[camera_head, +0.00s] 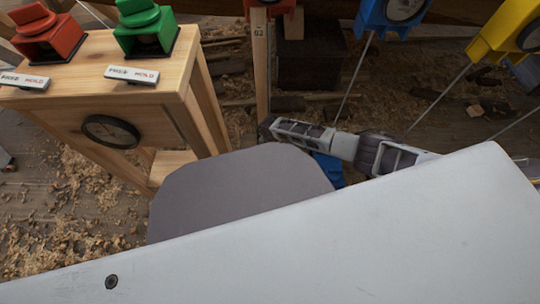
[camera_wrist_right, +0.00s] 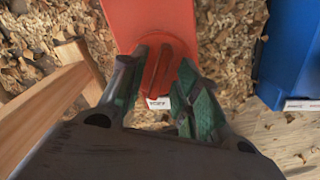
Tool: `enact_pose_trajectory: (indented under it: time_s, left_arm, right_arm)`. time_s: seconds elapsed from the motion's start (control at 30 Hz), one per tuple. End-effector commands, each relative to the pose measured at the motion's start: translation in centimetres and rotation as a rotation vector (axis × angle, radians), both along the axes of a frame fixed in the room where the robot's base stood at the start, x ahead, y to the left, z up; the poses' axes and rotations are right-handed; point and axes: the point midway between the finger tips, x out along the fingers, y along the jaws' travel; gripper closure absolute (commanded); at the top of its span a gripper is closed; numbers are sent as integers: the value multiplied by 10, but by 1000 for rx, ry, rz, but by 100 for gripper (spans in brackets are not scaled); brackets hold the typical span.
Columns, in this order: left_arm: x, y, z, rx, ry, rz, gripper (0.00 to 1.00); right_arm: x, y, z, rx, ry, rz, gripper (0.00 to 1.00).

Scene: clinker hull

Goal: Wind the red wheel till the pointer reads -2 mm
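In the right wrist view, a red ridged grip (camera_wrist_right: 160,72) stands in front of a flat red body (camera_wrist_right: 150,18). I cannot tell for sure that it is the wheel. My right gripper (camera_wrist_right: 162,78) has its green-padded fingers on either side of this grip. Whether both fingers press on it cannot be told. In the head view, my right gripper (camera_head: 272,128) reaches in from the right, near the foot of a pale wooden post; its fingertips are unclear. A red unit (camera_head: 270,8) is cut off above that post. No pointer reading is legible. My left gripper is out of view.
A wooden stand (camera_head: 90,65) at left bears a red device (camera_head: 48,38) and a green device (camera_head: 145,30), with a dark round dial (camera_head: 111,131) on its front. Blue (camera_head: 392,14) and yellow (camera_head: 508,32) units with thin rods stand at upper right. Wood shavings cover the floor.

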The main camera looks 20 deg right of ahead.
Motion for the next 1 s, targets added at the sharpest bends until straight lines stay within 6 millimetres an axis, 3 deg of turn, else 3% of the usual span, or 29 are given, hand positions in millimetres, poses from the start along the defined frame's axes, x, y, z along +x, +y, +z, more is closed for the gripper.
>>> enact_pose_trajectory:
  time_s: [0.37,0.6,1.0]
  left_arm:
    - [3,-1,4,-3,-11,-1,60]
    - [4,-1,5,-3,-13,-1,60]
    - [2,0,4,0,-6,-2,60]
  right_arm:
    - [0,0,-1,1,-1,0,69]
    - [0,0,-1,0,0,0,100]
    - [0,1,-1,1,1,-24,100]
